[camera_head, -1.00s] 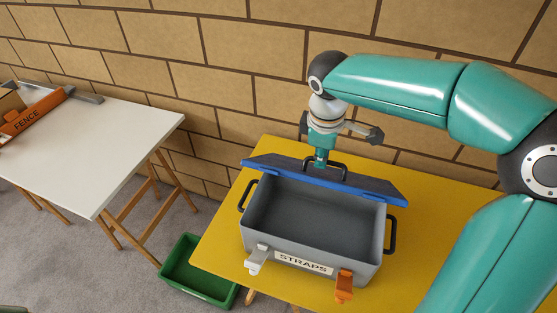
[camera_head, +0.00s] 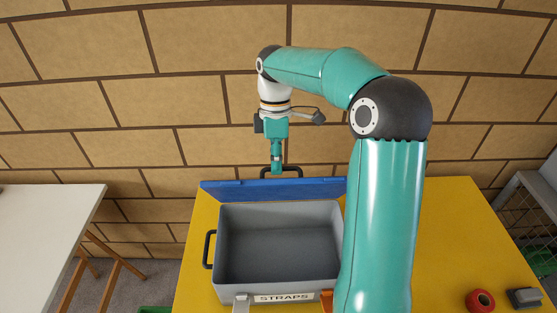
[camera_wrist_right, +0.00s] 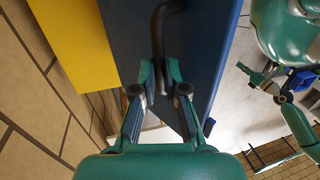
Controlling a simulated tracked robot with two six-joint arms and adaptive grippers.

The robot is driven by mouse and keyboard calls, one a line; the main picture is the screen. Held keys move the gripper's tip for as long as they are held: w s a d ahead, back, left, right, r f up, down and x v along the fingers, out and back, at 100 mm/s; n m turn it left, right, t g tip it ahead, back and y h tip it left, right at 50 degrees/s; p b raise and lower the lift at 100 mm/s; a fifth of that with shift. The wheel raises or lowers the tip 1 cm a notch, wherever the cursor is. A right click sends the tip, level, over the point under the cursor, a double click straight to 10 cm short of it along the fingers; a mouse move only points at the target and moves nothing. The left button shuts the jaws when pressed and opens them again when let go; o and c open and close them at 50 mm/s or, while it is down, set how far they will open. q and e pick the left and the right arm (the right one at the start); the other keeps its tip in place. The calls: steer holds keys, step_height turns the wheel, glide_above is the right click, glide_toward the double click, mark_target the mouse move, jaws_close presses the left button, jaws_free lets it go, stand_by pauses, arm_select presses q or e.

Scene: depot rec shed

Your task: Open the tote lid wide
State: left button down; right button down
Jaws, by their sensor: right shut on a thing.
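The grey tote (camera_head: 222,250), labelled STRAPS, stands open on the yellow table with its inside bare. Its blue lid (camera_head: 225,190) is raised along the back edge and shows as a narrow band; its exact angle is hard to tell. My right gripper (camera_head: 278,168) is above the lid's back side, shut on the black lid handle (camera_head: 296,170). In the right wrist view, the fingers (camera_wrist_right: 160,88) close around the handle (camera_wrist_right: 165,22) beside the blue lid (camera_wrist_right: 190,45). My right arm hides the tote's right side. I cannot make out my left gripper.
The brick wall (camera_head: 110,100) rises close behind the yellow table (camera_head: 450,230). A red roll (camera_head: 480,300) and a dark block (camera_head: 524,298) lie at the table's front right. A white table (camera_head: 45,215) stands left across a gap. A grey rack (camera_head: 530,210) is at right.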

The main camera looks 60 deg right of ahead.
steer(key=shift+w+a+f, duration=0.1)
steer(key=shift+w, duration=0.15)
steer(key=shift+s, duration=0.1)
stand_by(0.5)
steer(key=c, duration=1.2)
jaws_free()
steer(key=v, duration=1.2)
